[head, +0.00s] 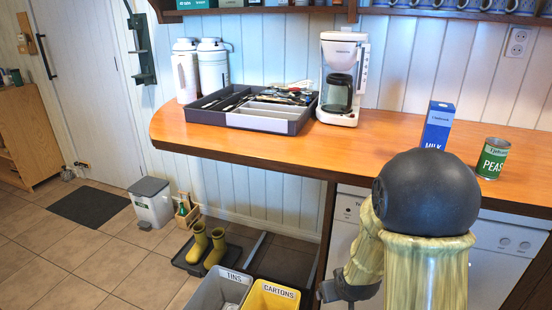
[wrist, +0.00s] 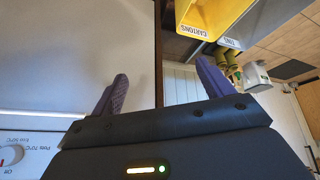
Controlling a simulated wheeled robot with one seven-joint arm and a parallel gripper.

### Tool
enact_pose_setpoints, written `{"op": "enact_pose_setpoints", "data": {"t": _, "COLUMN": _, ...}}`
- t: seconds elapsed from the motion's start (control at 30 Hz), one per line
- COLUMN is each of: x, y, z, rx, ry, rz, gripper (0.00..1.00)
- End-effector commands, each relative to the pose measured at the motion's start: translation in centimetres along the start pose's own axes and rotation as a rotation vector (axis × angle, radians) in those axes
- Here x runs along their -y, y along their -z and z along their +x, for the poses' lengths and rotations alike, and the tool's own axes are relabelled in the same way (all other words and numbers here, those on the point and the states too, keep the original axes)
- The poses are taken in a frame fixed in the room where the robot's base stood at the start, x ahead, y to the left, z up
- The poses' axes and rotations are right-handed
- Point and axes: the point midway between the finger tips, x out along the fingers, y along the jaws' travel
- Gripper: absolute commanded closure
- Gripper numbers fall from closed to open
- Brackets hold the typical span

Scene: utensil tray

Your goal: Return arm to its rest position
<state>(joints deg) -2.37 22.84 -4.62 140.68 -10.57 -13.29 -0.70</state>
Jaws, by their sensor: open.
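My gripper shows in the wrist view (wrist: 160,85) with its two purple fingers spread wide apart and nothing between them. In the head view my arm rises in front of the counter's right part and is bent downward; the gripper fingers cannot be made out there. The wrist view appears upside down, with a white appliance front (wrist: 70,60) at its left.
The wooden counter (head: 230,142) holds a utensil tray (head: 256,122), a coffee maker (head: 341,80), a milk carton (head: 437,125) and a peas tin (head: 492,158). On the floor stand a grey TINS bin (head: 222,290), a yellow CARTONS bin (head: 272,297) and green boots (head: 215,248).

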Motion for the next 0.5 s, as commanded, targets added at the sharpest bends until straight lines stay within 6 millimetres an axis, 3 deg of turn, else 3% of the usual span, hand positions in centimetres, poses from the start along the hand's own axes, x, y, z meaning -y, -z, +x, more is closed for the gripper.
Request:
{"op": "enact_pose_setpoints", "data": {"t": 0.03, "x": 0.0, "y": -0.4, "z": -1.7, "rx": 0.024, "ry": -0.003, "rz": 0.024, "gripper": 0.20}}
{"op": "enact_pose_setpoints", "data": {"t": 0.2, "x": 0.5, "y": -2.7, "z": -6.1, "rx": 0.129, "ry": -0.001, "rz": 0.091, "gripper": 0.20}}
{"op": "enact_pose_setpoints", "data": {"t": 0.5, "x": 1.8, "y": -6.1, "z": -11.4, "rx": 0.254, "ry": 0.020, "rz": 0.164, "gripper": 0.20}}
